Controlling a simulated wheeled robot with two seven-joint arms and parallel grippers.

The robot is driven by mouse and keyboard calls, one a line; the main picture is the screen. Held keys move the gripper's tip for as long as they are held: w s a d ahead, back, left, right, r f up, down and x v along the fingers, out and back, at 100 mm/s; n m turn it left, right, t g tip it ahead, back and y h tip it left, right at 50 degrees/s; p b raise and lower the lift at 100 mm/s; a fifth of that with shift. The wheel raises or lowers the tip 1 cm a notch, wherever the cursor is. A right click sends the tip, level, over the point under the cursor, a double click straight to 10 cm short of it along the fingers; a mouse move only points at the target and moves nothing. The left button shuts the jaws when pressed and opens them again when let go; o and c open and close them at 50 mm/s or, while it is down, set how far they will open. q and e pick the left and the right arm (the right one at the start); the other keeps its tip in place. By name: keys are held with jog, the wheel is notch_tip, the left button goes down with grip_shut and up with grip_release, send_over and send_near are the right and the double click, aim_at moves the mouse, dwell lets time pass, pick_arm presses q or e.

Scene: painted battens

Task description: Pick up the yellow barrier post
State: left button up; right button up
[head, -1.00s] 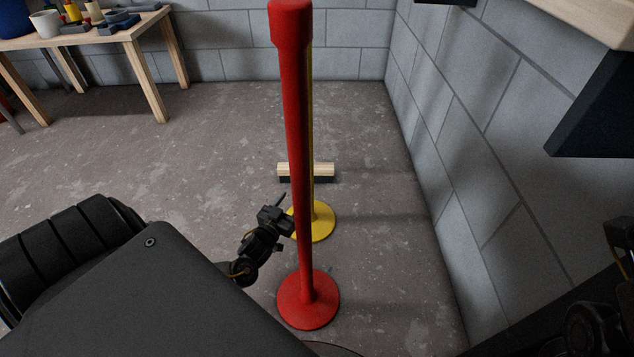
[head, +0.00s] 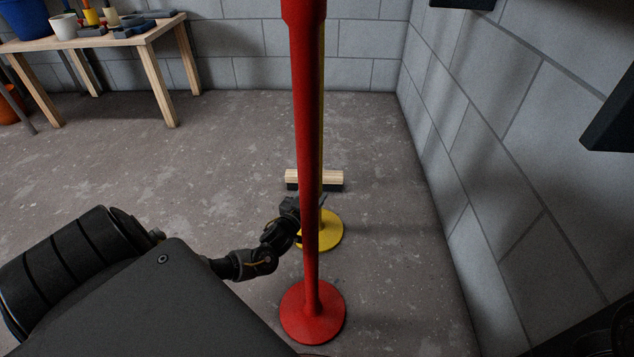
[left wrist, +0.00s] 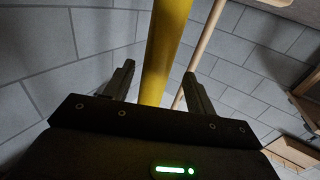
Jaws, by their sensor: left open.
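The yellow barrier post (head: 322,120) stands upright behind a red post (head: 308,150); in the head view only a thin strip of its shaft and part of its round base show. My left gripper (head: 292,208) is low beside the shaft, partly hidden by the red post. In the left wrist view the yellow shaft (left wrist: 166,45) rises between the two spread fingers of my left gripper (left wrist: 160,84), with a gap to each finger. Whether the shaft is fully inside the jaws is hard to tell. My right gripper is not clearly visible.
The red post stands close in front of my left forearm. A block wall (head: 490,180) runs along the right. A wooden table (head: 150,36) stands at the back left, with clear floor before it.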

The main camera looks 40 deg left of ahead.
pick_arm(q)
jog(key=w+b, duration=0.2)
jog(key=w, duration=0.2)
jog(key=shift+w+a+f, duration=0.1)
jog(key=shift+w, duration=0.05)
grip_shut()
dwell(1.2)
